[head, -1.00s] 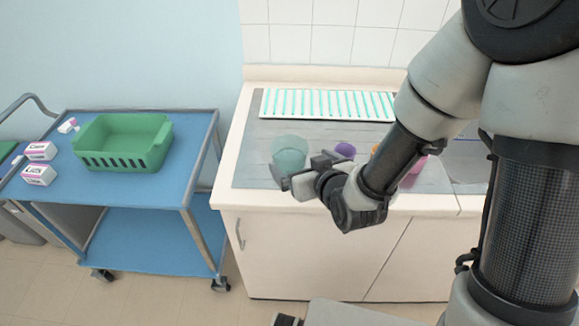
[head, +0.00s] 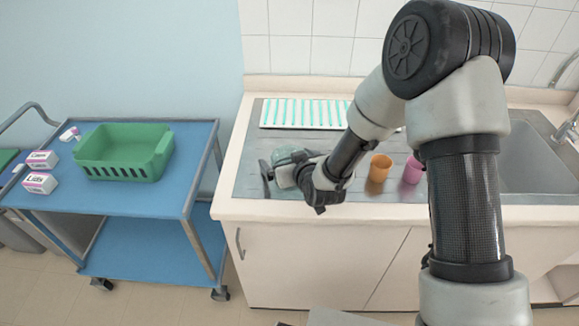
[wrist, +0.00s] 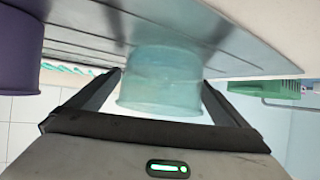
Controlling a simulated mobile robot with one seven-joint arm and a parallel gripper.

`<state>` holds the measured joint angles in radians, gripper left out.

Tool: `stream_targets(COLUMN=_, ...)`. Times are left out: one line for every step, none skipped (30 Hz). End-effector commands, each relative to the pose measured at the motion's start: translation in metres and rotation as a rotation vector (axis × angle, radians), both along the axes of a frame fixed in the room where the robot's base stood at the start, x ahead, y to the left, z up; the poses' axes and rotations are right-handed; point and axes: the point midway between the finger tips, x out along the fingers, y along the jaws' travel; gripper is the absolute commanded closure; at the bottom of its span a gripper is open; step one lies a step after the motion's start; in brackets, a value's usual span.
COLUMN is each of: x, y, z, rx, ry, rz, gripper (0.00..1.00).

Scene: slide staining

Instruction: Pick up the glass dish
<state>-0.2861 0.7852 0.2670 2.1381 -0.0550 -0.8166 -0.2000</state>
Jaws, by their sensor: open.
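The glass dish (head: 287,155) is a pale teal, see-through round vessel on the metal worktop, near its left end. In the head view my gripper hides most of it. The wrist view appears upside down and shows the glass dish (wrist: 162,82) between the two open fingers. My gripper (wrist: 160,88) is open around the dish, one finger on each side. Whether either finger touches the glass I cannot tell. In the head view my gripper (head: 278,172) sits low at the front of the dish, one dark finger to its left.
An orange cup (head: 379,168) and a pink cup (head: 412,170) stand to the right. A purple cup (wrist: 18,52) shows beside my gripper in the wrist view. A white rack with teal stripes (head: 300,113) lies behind. A green basket (head: 122,165) sits on the blue cart (head: 120,205).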

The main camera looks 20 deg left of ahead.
Motion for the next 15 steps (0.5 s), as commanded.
stream_targets(x=0.0039, y=0.0038, z=-0.0037, rx=0.000, ry=0.001, rz=0.001, gripper=0.01)
stream_targets(x=0.0060, y=0.0054, z=-0.0049, rx=0.000, ry=0.001, rz=0.001, gripper=0.01)
stream_targets(x=0.0078, y=0.0067, z=-0.0065, rx=0.000, ry=0.001, rz=0.001, gripper=0.01)
stream_targets(x=0.0086, y=0.0072, z=-0.0074, rx=-0.001, ry=0.002, rz=0.001, gripper=0.01)
stream_targets(x=0.0093, y=0.0077, z=-0.0078, rx=-0.001, ry=0.002, rz=0.001, gripper=0.01)
stream_targets(x=0.0098, y=0.0079, z=-0.0079, rx=0.000, ry=0.001, rz=0.001, gripper=0.01)
stream_targets(x=0.0099, y=0.0079, z=-0.0078, rx=0.000, ry=0.001, rz=0.001, gripper=0.01)
stream_targets(x=0.0098, y=0.0079, z=-0.0078, rx=0.000, ry=0.001, rz=0.001, gripper=0.01)
stream_targets(x=0.0097, y=0.0078, z=-0.0077, rx=0.000, ry=0.001, rz=0.001, gripper=0.01)
stream_targets(x=0.0097, y=0.0078, z=-0.0077, rx=0.000, ry=0.001, rz=0.001, gripper=0.01)
stream_targets(x=0.0097, y=0.0078, z=-0.0076, rx=0.000, ry=0.001, rz=0.001, gripper=0.01)
stream_targets(x=0.0097, y=0.0078, z=-0.0076, rx=0.000, ry=0.001, rz=0.001, gripper=0.08)
stream_targets(x=0.0097, y=0.0078, z=-0.0076, rx=0.000, ry=0.001, rz=0.001, gripper=0.13)
stream_targets(x=0.0096, y=0.0077, z=-0.0075, rx=0.000, ry=0.001, rz=0.001, gripper=0.18)
stream_targets(x=0.0096, y=0.0077, z=-0.0075, rx=0.000, ry=0.001, rz=0.001, gripper=0.25)
